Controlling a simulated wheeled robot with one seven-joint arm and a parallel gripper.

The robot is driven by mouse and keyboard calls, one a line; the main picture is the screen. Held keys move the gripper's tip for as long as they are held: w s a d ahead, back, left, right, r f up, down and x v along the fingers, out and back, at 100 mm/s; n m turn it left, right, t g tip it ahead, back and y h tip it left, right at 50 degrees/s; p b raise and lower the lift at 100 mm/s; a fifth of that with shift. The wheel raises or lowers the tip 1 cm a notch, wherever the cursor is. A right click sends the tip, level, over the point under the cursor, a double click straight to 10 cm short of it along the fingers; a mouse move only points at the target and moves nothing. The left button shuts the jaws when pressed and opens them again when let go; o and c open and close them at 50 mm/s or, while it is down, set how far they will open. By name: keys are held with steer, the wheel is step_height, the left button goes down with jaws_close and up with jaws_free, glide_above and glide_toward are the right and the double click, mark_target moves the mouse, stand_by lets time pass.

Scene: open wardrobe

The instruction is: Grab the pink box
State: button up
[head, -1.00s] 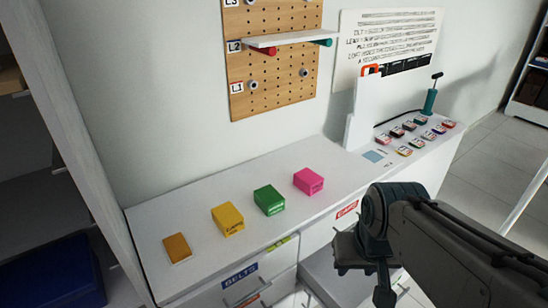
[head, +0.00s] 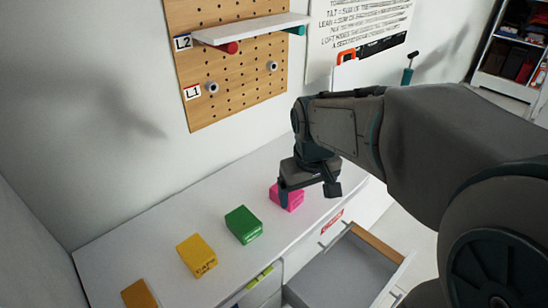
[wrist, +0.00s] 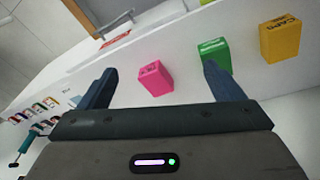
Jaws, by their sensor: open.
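The pink box (head: 287,197) lies on the white counter top (head: 140,240), at the right end of a row of boxes. In the head view my gripper (head: 309,188) is in front of it and hides part of it. My gripper is open and empty. I cannot tell how far it is from the box.
A green box (head: 243,225), a yellow box (head: 197,256) and an orange flat item (head: 139,295) lie left of the pink box. A pegboard (head: 235,80) with a white shelf (head: 252,28) is on the wall behind. An open drawer (head: 345,275) juts out below the counter.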

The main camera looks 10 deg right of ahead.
steer(key=w+f+n+g+p, duration=0.1)
steer(key=w+f+n, duration=0.2)
steer(key=w, duration=0.7)
steer(key=w+f+n+g+p, duration=0.15)
steer(key=w+f, duration=0.25)
steer(key=w, duration=0.5)
steer(key=shift+n+t, duration=0.25)
steer(key=shift+n, duration=0.1)
steer(key=f, duration=0.7)
steer(key=shift+w+a+f+p, duration=0.2)
steer(key=shift+f+p, duration=0.05)
steer(key=shift+p, duration=0.1)
steer(key=shift+s+d+f+p, duration=0.1)
steer(key=shift+f+p, duration=0.25)
steer(key=shift+f, duration=1.05)
steer(key=shift+d+f+p, duration=0.1)
steer(key=shift+f+p, duration=0.2)
steer(key=shift+f, duration=1.1)
steer(key=c, duration=1.1)
